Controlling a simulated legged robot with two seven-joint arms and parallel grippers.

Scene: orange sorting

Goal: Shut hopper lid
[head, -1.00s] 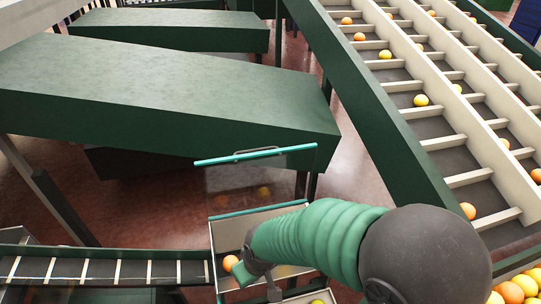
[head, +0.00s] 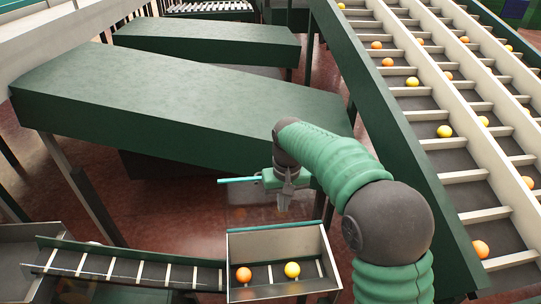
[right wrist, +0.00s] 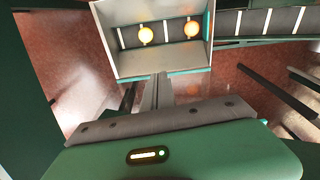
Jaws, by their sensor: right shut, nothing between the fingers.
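The hopper (head: 283,237) is an open-topped, light-coloured box at the bottom centre of the head view, holding two oranges. Its clear lid (head: 238,180) stands raised at the far edge, with a teal bar along its top; the pane is hard to see. My right gripper (head: 285,207) is shut and empty, pointing down by the lid beyond the hopper's far edge, and covers part of the teal bar. I cannot tell whether it touches the lid. In the right wrist view the shut fingers (right wrist: 158,92) lie close to the hopper's teal edge (right wrist: 165,77). My left gripper is not in view.
A slatted conveyor (head: 130,271) meets the hopper's left side. A large green housing (head: 180,105) lies beyond it. A slatted, sloping sorting line (head: 440,130) carrying several oranges bounds the right. Red floor shows between them.

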